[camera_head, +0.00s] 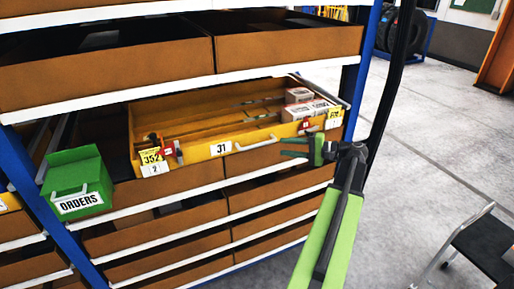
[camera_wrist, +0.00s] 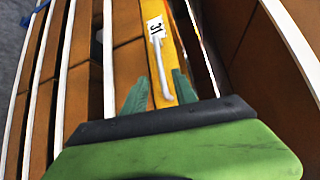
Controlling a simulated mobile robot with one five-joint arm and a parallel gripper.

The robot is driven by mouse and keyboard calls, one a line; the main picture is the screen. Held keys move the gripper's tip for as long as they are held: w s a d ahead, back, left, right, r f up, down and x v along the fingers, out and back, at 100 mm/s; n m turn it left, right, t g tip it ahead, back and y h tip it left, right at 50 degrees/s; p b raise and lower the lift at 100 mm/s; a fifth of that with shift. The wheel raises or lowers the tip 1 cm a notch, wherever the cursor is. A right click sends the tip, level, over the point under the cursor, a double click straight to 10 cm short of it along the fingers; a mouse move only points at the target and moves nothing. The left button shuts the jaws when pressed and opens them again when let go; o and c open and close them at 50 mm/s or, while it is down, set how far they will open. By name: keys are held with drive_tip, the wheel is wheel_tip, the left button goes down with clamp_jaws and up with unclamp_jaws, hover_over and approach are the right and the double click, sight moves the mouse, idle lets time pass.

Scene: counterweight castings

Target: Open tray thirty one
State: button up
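The yellow tray labelled 31 (camera_head: 200,153) sits in the rack in the head view, its inside visible below the shelf above. It appears to stand out of the rack, but how far is hard to tell. A pale bar handle (camera_head: 258,144) is on its front, right of the 31 label (camera_head: 220,148). The handle (camera_wrist: 161,68) and label (camera_wrist: 155,28) also show in the wrist view. My gripper (camera_head: 284,147) is at the tray's front, near the handle's right end. Its fingers (camera_wrist: 159,80) are apart, with the handle's near end between them in the picture; contact cannot be told.
White boxes (camera_head: 308,108) lie in the tray's right part. A green ORDERS box (camera_head: 77,182) hangs at the rack's left post. Brown trays (camera_head: 110,66) fill other levels. A dark stool (camera_head: 490,243) stands lower right. Grey floor (camera_head: 430,130) is open at right.

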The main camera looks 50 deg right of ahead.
sight(262, 145)
drive_tip(key=b+x, duration=0.1)
drive_tip(key=x, duration=1)
drive_tip(key=shift+w+a, duration=0.15)
drive_tip(key=shift+w, duration=0.15)
clamp_jaws()
idle(0.6)
